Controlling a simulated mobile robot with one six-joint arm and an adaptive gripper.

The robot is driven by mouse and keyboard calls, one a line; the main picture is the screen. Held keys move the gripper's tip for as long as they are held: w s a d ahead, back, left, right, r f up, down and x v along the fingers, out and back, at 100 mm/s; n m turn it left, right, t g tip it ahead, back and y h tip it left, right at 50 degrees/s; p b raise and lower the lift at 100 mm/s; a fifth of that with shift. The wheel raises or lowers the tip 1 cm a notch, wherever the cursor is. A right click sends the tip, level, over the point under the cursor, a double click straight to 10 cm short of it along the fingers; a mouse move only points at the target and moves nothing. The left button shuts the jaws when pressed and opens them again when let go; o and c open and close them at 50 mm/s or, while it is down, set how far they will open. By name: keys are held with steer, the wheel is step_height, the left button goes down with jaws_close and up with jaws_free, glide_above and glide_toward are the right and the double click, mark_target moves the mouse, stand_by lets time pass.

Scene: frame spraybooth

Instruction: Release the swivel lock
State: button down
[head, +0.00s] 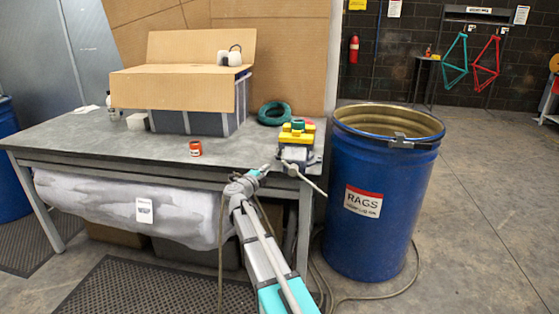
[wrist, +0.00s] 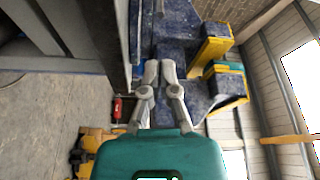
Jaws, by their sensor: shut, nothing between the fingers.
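A bench vise with yellow jaw pads (head: 297,133) stands at the right front corner of the grey workbench (head: 95,140). In the wrist view its dark blue, worn body (wrist: 190,30) and yellow parts fill the upper middle and right, turned sideways. A pale rod (head: 313,183) slopes down to the right below the vise. My gripper (head: 266,168) is at the left of the vise, near the bench edge. In the wrist view its grey fingers (wrist: 160,72) are together and empty, before the blue body. I cannot single out the swivel lock; contact cannot be told.
A blue rag drum (head: 350,235) stands close to the right of the bench. An open cardboard box (head: 180,88), a small orange-red jar (head: 195,148) and a green coil (head: 273,113) are on the bench. Cables lie on the floor.

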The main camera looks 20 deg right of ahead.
steer(key=shift+w+d, duration=0.1)
steer(key=x, duration=0.8)
steer(key=shift+w+d, duration=0.15)
steer(key=shift+w, duration=0.05)
steer(key=shift+w+d+p, duration=0.3)
steer(key=shift+d, duration=0.25)
steer(key=shift+d, duration=0.35)
steer(key=shift+a, duration=0.25)
